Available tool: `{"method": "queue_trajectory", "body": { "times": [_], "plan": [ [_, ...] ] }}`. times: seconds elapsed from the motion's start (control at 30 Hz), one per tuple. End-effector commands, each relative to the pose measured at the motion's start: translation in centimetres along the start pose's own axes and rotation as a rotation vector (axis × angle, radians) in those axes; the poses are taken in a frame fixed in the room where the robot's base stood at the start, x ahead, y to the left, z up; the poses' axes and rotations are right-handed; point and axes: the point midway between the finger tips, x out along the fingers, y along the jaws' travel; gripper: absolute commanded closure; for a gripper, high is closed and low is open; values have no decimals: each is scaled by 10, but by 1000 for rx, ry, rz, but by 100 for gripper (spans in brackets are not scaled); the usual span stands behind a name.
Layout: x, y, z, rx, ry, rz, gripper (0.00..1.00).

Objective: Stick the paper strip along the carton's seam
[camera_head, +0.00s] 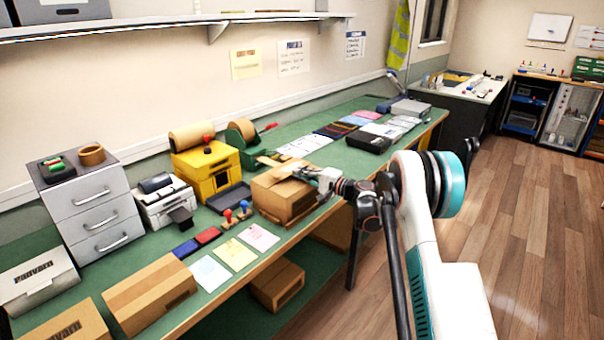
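A brown carton (279,203) stands near the front edge of the green workbench (262,231), on what looks like a thin brown board. Flap-like tan pieces show at its top. My gripper (305,173) is over the carton's right top side, reached in from the right. Its fingers are small and overlap the carton top, so I cannot tell whether they are open, shut or touching it. I cannot make out a separate paper strip, and the seam is partly hidden by the gripper.
A yellow machine (218,175) with a brown roll (192,135) above it stands left of the carton. A green dispenser (243,131) is behind. Stamps (228,216) and coloured sheets (234,254) lie at the front left. Another carton (277,287) sits below.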

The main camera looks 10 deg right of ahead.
Motion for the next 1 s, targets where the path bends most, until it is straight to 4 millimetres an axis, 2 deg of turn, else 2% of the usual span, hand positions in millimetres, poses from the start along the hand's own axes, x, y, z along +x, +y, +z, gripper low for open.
{"method": "queue_trajectory", "body": {
  "times": [1.0],
  "plan": [
    [0,12,0,0,0,0,100]
  ]
}}
